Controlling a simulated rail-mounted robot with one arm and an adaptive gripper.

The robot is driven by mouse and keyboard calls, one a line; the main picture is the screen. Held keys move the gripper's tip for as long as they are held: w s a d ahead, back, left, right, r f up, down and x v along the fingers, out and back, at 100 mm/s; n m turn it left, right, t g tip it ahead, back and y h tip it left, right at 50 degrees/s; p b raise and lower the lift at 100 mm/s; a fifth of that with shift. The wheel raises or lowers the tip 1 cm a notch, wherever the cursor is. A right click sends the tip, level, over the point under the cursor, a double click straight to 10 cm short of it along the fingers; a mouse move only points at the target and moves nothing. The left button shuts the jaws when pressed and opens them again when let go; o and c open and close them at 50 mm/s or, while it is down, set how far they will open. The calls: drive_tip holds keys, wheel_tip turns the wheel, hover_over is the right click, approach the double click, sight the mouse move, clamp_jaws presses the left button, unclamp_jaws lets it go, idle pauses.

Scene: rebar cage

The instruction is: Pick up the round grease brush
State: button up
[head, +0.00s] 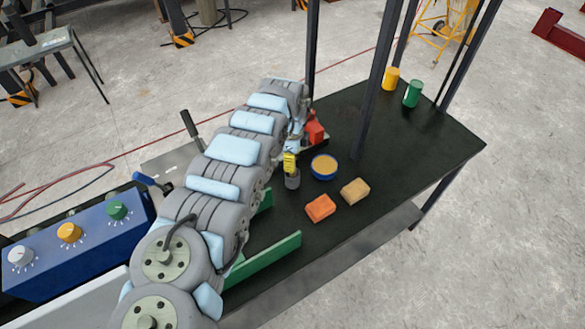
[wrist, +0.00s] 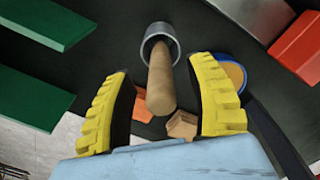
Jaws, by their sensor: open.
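The round grease brush shows in the wrist view as a wooden handle (wrist: 161,82) rising from a grey round metal part (wrist: 160,40). Its grey part also shows in the head view (head: 292,182), upright on the dark table, just below the gripper. My gripper (wrist: 160,68) is open, with one yellow ridged finger on each side of the handle. A gap shows between the handle and each finger. In the head view, the yellow fingers of my gripper (head: 290,162) hide the handle. The bristles are not visible.
Close right of the brush stands a blue tin (head: 324,166) with tan contents. An orange block (head: 320,208) and a tan block (head: 355,191) lie nearby. A red box (head: 315,130) is behind. Green rails (head: 265,255) are in front. Dark posts (head: 378,80) rise from the table.

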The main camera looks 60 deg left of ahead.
drive_tip(key=shift+f, duration=1.8)
clamp_jaws()
